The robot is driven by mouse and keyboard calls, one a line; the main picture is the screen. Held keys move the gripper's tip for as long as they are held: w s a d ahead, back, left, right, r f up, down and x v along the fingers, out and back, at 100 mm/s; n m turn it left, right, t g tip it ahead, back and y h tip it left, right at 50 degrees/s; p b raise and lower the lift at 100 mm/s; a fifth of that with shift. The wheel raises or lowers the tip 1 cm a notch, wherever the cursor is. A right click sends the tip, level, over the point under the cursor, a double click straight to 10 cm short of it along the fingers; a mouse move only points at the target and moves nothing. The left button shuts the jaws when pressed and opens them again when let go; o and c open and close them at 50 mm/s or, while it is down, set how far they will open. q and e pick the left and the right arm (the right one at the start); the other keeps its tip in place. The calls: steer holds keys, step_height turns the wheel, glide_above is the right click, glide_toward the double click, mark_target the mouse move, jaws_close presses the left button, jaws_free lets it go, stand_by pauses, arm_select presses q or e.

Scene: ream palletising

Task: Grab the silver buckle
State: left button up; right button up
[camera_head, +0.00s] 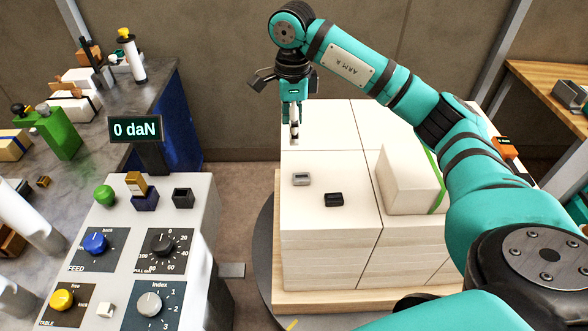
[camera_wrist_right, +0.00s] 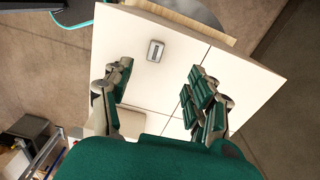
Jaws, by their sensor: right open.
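The silver buckle (camera_head: 302,179) lies flat on top of the white ream stack (camera_head: 310,220), near its left side. A black buckle (camera_head: 334,199) lies on the stack to its right and nearer to me. My right gripper (camera_head: 294,137) hangs fingers down over the stack's far part, beyond the silver buckle and apart from it. In the right wrist view the gripper (camera_wrist_right: 158,88) is open and empty, and the silver buckle (camera_wrist_right: 155,50) shows between and beyond its fingers. I cannot make out the black buckle there. My left gripper is not in view.
A boxed ream with a green band (camera_head: 408,178) stands on the stack's right. The stack rests on a wooden pallet (camera_head: 279,290). A control console (camera_head: 205,205) with knobs and a "0 daN" display (camera_head: 136,129) stands left. A cluttered bench (camera_head: 165,85) is behind it.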

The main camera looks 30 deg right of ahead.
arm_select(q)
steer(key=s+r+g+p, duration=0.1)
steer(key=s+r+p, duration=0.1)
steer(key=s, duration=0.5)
arm_select(e)
glide_above(297, 177)
step_height(297, 177, down, 5)
steer(key=f, duration=0.2)
steer(key=f+p, duration=0.1)
steer(key=shift+w+a+f, duration=0.1)
steer(key=shift+a+f, duration=0.1)
steer(key=shift+a, duration=0.05)
step_height(297, 177, down, 2)
steer(key=shift+d+f+p, duration=0.25)
steer(key=shift+f+p, duration=0.7)
steer(key=shift+p, duration=0.3)
step_height(297, 177, down, 2)
steer(key=shift+d+f+p, duration=0.1)
steer(key=shift+f+p, duration=0.15)
steer(key=shift+p, duration=0.1)
steer(key=shift+f, duration=0.35)
steer(key=c, duration=0.8)
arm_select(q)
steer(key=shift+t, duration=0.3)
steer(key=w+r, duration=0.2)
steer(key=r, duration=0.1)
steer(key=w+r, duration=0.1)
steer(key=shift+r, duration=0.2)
arm_select(e)
jaws_close()
